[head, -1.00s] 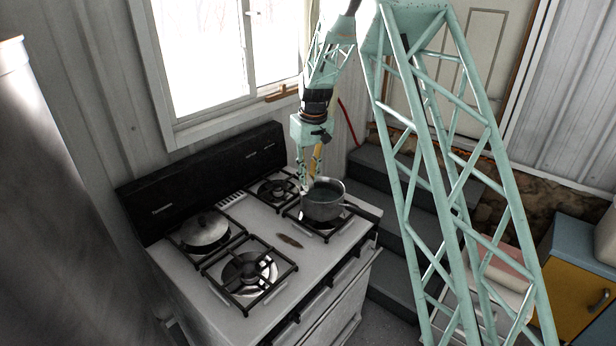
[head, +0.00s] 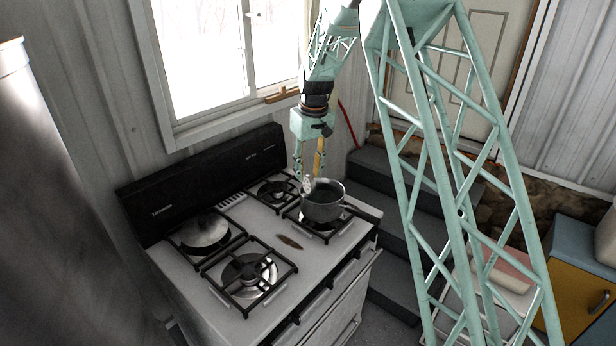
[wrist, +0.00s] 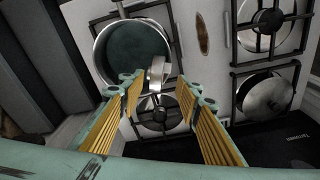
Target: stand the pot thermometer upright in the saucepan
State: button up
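The saucepan (head: 322,204) stands on the front right burner in the head view. It fills the upper left of the wrist view (wrist: 125,55), its dark inside visible. A small pale metal piece, which looks like the top of the pot thermometer (head: 307,184), is at the pan's rim on the stove-back side. In the wrist view the thermometer (wrist: 156,75) overlaps the pan's rim; its lower part is hidden, so I cannot tell how upright it is. My gripper (head: 309,176) is just above it. In the wrist view my gripper (wrist: 160,88) is open, with gaps on both sides of the thermometer.
The front left burner (head: 248,274) and back right burner (head: 277,190) are bare. A small brown oval item (head: 290,241) lies mid-stove. The black backguard (head: 205,180) rises behind the burners, below a window.

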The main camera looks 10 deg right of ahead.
notch_tip(320, 180, up, 9)
jog(key=s, duration=0.1)
jog(key=shift+d, duration=0.2)
jog(key=shift+r, duration=0.1)
dwell(0.6)
dwell(0.4)
jog(key=s+d+r+m+b, duration=0.15)
jog(key=s+r, duration=0.35)
jog(key=s, duration=0.5)
jog(key=s+r+t+b, duration=0.1)
jog(key=s+r+b, duration=0.3)
jog(key=s, duration=0.6)
jog(key=s+r+b, duration=0.1)
jog(key=s+r, duration=0.4)
jog(key=s, duration=0.6)
jog(key=s+f+m+b, duration=0.1)
jog(key=s+f+b, duration=0.2)
jog(key=s, duration=1.3)
jog(key=s+d+f+m+t+b, duration=0.1)
jog(key=s+f, duration=0.4)
jog(key=s, duration=1.2)
jog(key=shift+d+f+t+b, duration=0.2)
jog(key=shift+d+t+b, duration=0.1)
jog(key=shift+b, duration=0.6)
